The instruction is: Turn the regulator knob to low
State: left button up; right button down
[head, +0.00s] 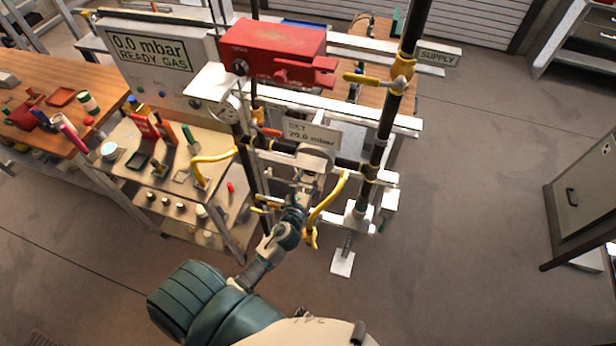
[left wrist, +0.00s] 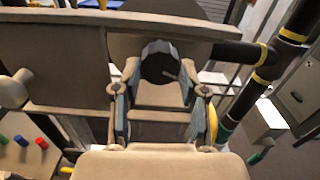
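The regulator (head: 317,155) is a pale rounded body on the black pipe frame, below a sign (head: 312,132) reading "SET 20.0 mbar". In the left wrist view a round knob (left wrist: 160,64) with a dark face and pale rim faces me. My left gripper (head: 308,180) is just below the regulator in the head view. In the left wrist view the left gripper (left wrist: 159,95) has its fingers spread, one on each side of the knob. Whether the pads touch it I cannot tell. The knob's face is hidden in the head view. My right gripper is not in view.
A display panel (head: 160,60) reads "0.0 mbar READY GAS". A pressure gauge (head: 228,108), yellow valve handles and black pipes (head: 385,120) crowd around the regulator. A red box (head: 275,50) sits above. A wooden bench (head: 50,95) stands left.

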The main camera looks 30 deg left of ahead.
pick_arm(q)
jog(key=shift+n, duration=0.4)
jog(key=shift+c, duration=0.3)
jog(key=n, duration=0.4)
jog(key=shift+n, duration=0.3)
jog(key=n, duration=0.6)
jog(key=shift+p, duration=0.4)
jog(key=n, duration=0.4)
jog(key=shift+n+p, duration=0.3)
jog(key=shift+n, duration=0.1)
jog(key=shift+f+n+p, duration=0.2)
jog(key=shift+n+p, duration=0.35)
jog(key=shift+n, duration=2.05)
jog(key=shift+f, duration=0.1)
jog(key=o, duration=0.9)
jog(key=shift+c, duration=0.2)
jog(key=shift+s, duration=0.15)
